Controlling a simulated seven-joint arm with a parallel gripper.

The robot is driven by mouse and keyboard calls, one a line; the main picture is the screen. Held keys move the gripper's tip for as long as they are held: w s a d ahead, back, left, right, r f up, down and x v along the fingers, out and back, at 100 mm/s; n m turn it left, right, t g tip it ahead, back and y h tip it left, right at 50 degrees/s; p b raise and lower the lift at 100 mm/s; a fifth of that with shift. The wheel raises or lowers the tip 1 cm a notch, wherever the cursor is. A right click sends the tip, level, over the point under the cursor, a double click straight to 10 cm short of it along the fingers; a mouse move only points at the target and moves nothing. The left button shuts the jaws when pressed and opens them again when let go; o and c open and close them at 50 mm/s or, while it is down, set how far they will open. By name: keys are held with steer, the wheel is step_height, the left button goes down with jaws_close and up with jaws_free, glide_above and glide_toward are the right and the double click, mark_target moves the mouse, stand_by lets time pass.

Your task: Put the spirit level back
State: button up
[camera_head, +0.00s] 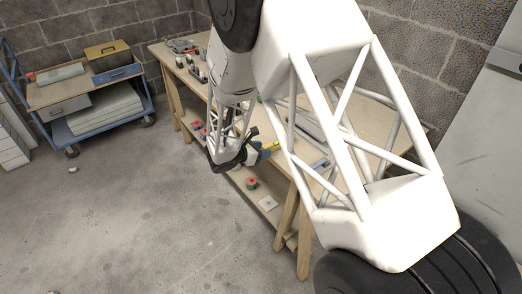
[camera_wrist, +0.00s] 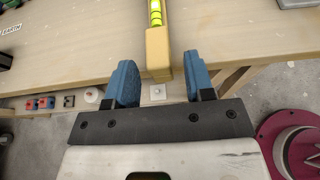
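The spirit level (camera_wrist: 157,40) shows in the wrist view as a yellow bar with a bright green vial. It lies on the wooden workbench (camera_wrist: 70,50), its near end at the bench's front edge and its far part cut off by the top of the picture. My gripper (camera_wrist: 160,62) is open, its two blue fingers on either side of the level's near end with a gap on each side. In the head view my gripper (camera_head: 263,154) is at the bench's front edge, partly hidden by my arm. A small yellow piece of the level (camera_head: 275,145) shows beside it.
Several small items stand on the bench's left end (camera_head: 188,62). The lower shelf holds reels, one green and red (camera_head: 251,184), and a white plate (camera_head: 267,202). A magenta reel (camera_wrist: 290,140) is at the wrist view's lower right. A blue cart (camera_head: 100,120) stands left; the floor between is mostly clear.

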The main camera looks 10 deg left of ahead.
steer(key=shift+r, duration=0.15)
steer(key=v, duration=1.2)
stand_by(0.3)
stand_by(0.8)
steer(key=s+d+r+m+g+y, duration=0.1)
steer(key=s+d+r+m+g, duration=0.2)
steer(key=d+r+m, duration=0.45)
steer(key=s+d+r+m+g, duration=0.2)
steer(key=s+d+r, duration=0.2)
steer(key=d, duration=0.6)
steer(key=s+d+r+m+g+y, duration=0.1)
steer(key=s+d+r+m+g, duration=0.25)
steer(key=d+r, duration=0.4)
steer(key=s+d+r+m+y, duration=0.2)
steer(key=s+d+m, duration=0.2)
steer(key=s, duration=0.3)
steer(key=s+d+r+m+t+y, duration=0.1)
steer(key=s+d+r+m+y, duration=0.1)
steer(key=s, duration=0.5)
steer(key=s+d+r+m+y, duration=0.2)
steer(key=s+d+m+y, duration=0.1)
steer(key=s+d+m, duration=0.3)
steer(key=shift+s+r+m+y, duration=0.3)
steer(key=shift+s+m, duration=0.55)
steer(key=shift+m, duration=0.25)
steer(key=shift+t, duration=0.25)
